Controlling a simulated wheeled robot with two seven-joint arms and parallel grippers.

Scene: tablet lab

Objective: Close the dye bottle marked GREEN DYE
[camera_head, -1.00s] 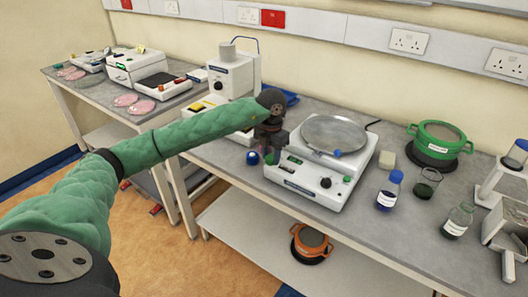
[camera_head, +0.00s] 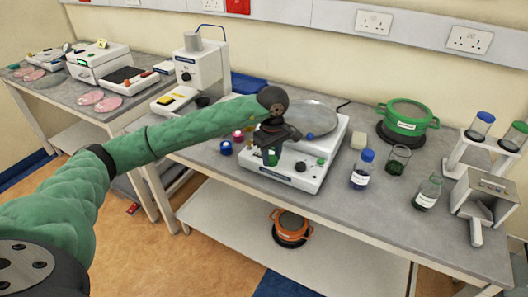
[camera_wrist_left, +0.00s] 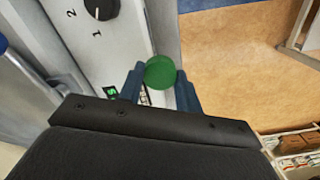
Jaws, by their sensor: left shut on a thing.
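My left gripper (camera_head: 271,150) is over the front panel of the white hotplate-like device (camera_head: 318,168). It is shut on a green round-topped piece (camera_head: 273,159). In the left wrist view the piece shows as a green disc (camera_wrist_left: 160,72) between the blue fingertips (camera_wrist_left: 158,86). I cannot tell whether it is a cap alone or a whole small bottle, and no GREEN DYE marking is readable. My right gripper is not in view.
A round metal plate (camera_head: 312,117) tops the device. The bench front between device and bottles is clear.

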